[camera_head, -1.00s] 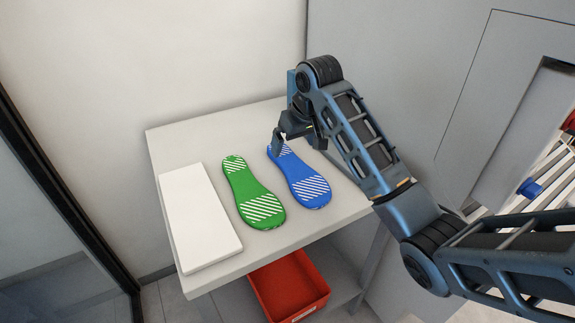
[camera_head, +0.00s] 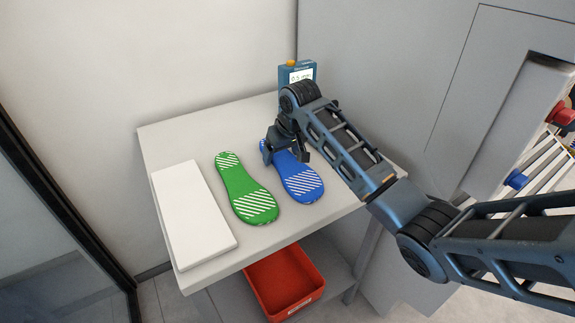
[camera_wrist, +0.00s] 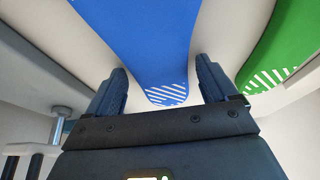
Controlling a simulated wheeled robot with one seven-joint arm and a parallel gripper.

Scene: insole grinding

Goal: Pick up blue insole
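The blue insole (camera_head: 302,184) lies on the table, with white stripes at its ends. My gripper (camera_head: 287,156) is over its far end in the head view and hides part of it. In the wrist view my gripper (camera_wrist: 160,85) is open, its two fingers apart with the narrow striped end of the blue insole (camera_wrist: 150,40) showing between them. I cannot tell whether the fingers touch it. A green insole (camera_head: 243,186) lies to the left of the blue one, and its end (camera_wrist: 275,55) shows at the right in the wrist view.
A white block (camera_head: 192,215) lies at the left of the table (camera_head: 165,140). A blue device with a display and an orange knob (camera_head: 299,72) stands at the back. A red bin (camera_head: 285,283) sits on the shelf below. A grey cabinet wall rises on the right.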

